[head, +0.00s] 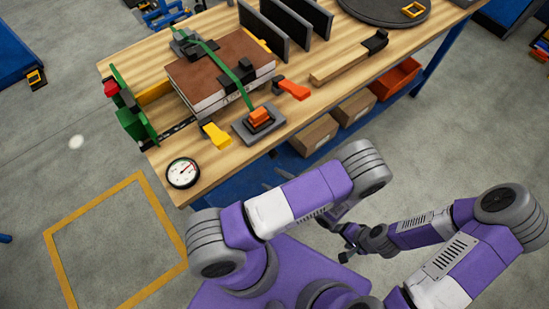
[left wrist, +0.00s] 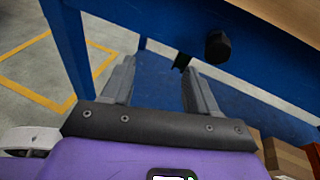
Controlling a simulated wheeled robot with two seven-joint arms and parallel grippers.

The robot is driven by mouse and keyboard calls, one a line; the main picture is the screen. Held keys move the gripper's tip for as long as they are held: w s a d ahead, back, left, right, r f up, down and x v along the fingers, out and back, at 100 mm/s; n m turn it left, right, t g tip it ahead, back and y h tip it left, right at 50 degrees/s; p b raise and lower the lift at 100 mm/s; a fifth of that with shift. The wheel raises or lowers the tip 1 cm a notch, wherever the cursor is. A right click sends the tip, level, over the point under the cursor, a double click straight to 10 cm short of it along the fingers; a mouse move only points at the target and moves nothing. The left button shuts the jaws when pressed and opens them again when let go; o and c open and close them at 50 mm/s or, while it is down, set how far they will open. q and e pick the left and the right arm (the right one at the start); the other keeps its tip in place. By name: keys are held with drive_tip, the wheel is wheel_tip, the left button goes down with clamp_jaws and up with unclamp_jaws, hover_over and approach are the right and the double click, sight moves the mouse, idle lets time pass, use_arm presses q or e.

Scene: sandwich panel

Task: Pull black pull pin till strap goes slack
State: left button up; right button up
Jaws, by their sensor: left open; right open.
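A black round knob (left wrist: 217,47) sits on the blue table frame below the top's edge in the left wrist view; I cannot tell if it is the pull pin. The green strap (head: 243,73) runs over the brown layered panel (head: 215,68) between two grey buckles and looks taut. The front buckle (head: 245,133) carries an orange block (head: 260,117). My left gripper (head: 273,180) is open and empty by the table's front edge, mostly behind my arm; its fingers (left wrist: 158,65) show left of the knob. My right gripper (head: 347,243) is open and empty, away from the table.
An orange lever (head: 294,89), a yellow lever (head: 216,136) and a gauge (head: 183,173) are on the tabletop. A green clamp (head: 136,125) stands at the left end. Cardboard boxes (head: 314,135) and an orange bin (head: 396,77) sit on the blue shelf below.

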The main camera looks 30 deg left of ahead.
sight(276, 156)
use_arm(q)
drive_tip(key=w+d+r+m+t+y, duration=0.1)
drive_tip(key=w+d+r+m+t, duration=0.1)
drive_tip(key=w+t, duration=0.3)
drive_tip(key=x, duration=0.2)
drive_tip(key=b+x, duration=0.1)
drive_tip(key=x, duration=0.4)
drive_tip(key=shift+s+a+r, duration=0.2)
drive_tip(key=shift+s, duration=0.05)
clamp_jaws()
